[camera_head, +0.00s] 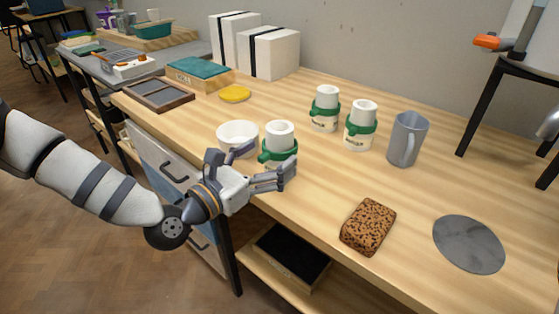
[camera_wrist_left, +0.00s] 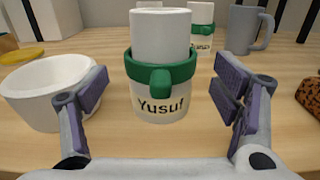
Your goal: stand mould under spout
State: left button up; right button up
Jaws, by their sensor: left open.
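The nearest mould (camera_head: 280,134) is a white cylinder with a green band and tab, upright on the wooden table. In the left wrist view this mould (camera_wrist_left: 160,95) reads "Yusuf" and stands between the spread fingers, apart from them. My left gripper (camera_head: 278,176) is open and empty at the table's front edge, beside this mould. Two similar moulds stand further back, one on the left (camera_head: 325,112) and one on the right (camera_head: 360,130). At the upper right a dark stand (camera_head: 477,105) bears equipment with an orange part (camera_head: 487,41); I cannot clearly make out a spout.
A white bowl (camera_head: 237,135) stands just left of the nearest mould. A grey mug (camera_head: 407,140), a speckled brown block (camera_head: 368,227) and a flat grey disc (camera_head: 468,244) lie to the right. White boxes (camera_head: 268,53) stand at the back. Table between the mug and block is clear.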

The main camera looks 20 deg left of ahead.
pick_arm(q)
jog(key=x, duration=0.4)
jog(key=c, duration=1.7)
